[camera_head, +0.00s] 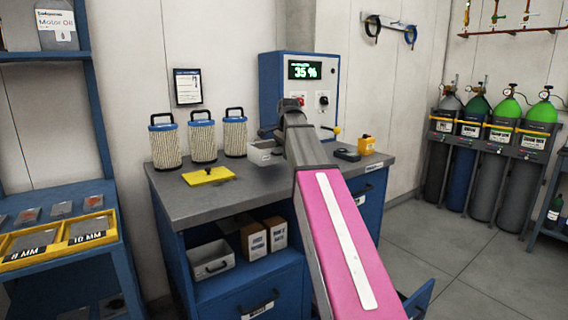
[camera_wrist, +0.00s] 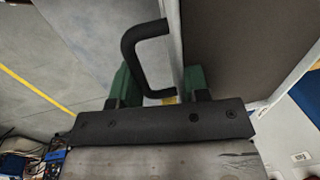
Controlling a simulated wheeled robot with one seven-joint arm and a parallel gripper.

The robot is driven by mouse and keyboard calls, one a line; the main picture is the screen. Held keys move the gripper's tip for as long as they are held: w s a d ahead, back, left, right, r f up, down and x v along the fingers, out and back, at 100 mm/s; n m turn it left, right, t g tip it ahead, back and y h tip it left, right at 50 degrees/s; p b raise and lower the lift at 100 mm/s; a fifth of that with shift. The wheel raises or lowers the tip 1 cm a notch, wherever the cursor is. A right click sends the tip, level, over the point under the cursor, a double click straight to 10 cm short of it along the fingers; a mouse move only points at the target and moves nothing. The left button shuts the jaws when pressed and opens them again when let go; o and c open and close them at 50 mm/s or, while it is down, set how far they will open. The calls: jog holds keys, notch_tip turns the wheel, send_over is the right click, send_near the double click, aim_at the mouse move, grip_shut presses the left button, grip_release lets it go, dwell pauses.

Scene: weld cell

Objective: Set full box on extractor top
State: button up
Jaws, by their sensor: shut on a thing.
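My gripper is at the end of my arm over the worktop in the head view, its fingertips hidden there. In the wrist view my gripper (camera_wrist: 160,92) has its green fingers shut on the thin wall of a pale grey box (camera_wrist: 174,40). The box's black handle (camera_wrist: 130,55) stands out beside that wall. A brownish-grey surface fills the area right of the wall; I cannot tell whether it is the box's contents. A light grey box (camera_head: 262,154) shows partly behind my arm in the head view. The blue unit (camera_head: 270,85) with a 35 % display stands behind the grey worktop (camera_head: 235,200).
Several handled filters (camera_head: 202,140) stand on the worktop's back left. Another grey bin (camera_head: 211,261) and cartons (camera_head: 254,243) sit on the shelf below. The front-left worktop is clear.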

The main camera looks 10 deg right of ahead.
jog(key=shift+f, duration=2.05)
jog(key=shift+f, duration=0.1)
jog(key=o, duration=1.1)
jog(key=r, duration=0.4)
jog(key=s+r, duration=0.1)
jog(key=r, duration=0.3)
jog(key=d+r, duration=0.1)
jog(key=r, duration=0.3)
jog(key=shift+s, duration=0.4)
